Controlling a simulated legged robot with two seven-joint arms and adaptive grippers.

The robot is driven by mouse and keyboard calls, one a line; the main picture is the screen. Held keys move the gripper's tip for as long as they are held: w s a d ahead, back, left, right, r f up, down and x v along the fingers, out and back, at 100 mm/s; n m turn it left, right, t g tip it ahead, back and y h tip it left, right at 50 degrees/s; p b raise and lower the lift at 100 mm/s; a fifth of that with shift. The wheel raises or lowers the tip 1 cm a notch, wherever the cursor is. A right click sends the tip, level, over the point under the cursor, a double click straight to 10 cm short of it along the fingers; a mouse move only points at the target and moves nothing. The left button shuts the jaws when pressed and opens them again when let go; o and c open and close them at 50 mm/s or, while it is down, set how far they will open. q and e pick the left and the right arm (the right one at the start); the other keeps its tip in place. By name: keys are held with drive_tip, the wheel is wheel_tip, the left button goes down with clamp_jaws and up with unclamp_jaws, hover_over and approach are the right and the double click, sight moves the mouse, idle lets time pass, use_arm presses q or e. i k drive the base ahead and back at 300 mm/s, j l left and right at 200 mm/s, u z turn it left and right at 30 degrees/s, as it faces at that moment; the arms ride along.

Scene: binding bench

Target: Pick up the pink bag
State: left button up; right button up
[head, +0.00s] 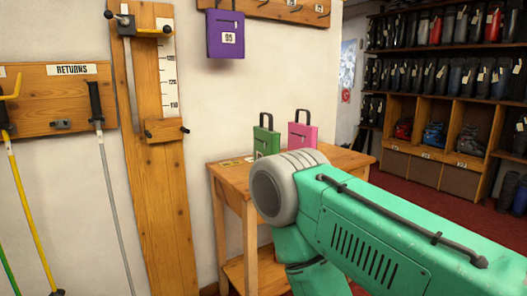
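The pink bag (303,132) stands upright on the wooden side table (229,168), with a dark handle loop on top. A green bag (266,139) with a dark handle stands just to its left. My teal and grey arm reaches in from the lower right and covers the front of the table and the foot of the green bag. Neither gripper shows in the head view, so I cannot see what they hold.
A purple bag (226,34) marked 95 hangs on the wall rail. A wooden height gauge (158,150) and a returns board (62,100) with hanging poles are on the left. Shelves of boots (445,75) fill the right back. Red carpet (415,189) lies before them.

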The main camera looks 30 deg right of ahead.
sight(301, 136)
drive_tip(key=z, duration=1.3)
drive_tip(key=i+l+u, duration=0.15)
drive_tip(key=i, duration=0.3)
drive_tip(key=i+l+u, duration=0.1)
drive_tip(key=i, duration=0.3)
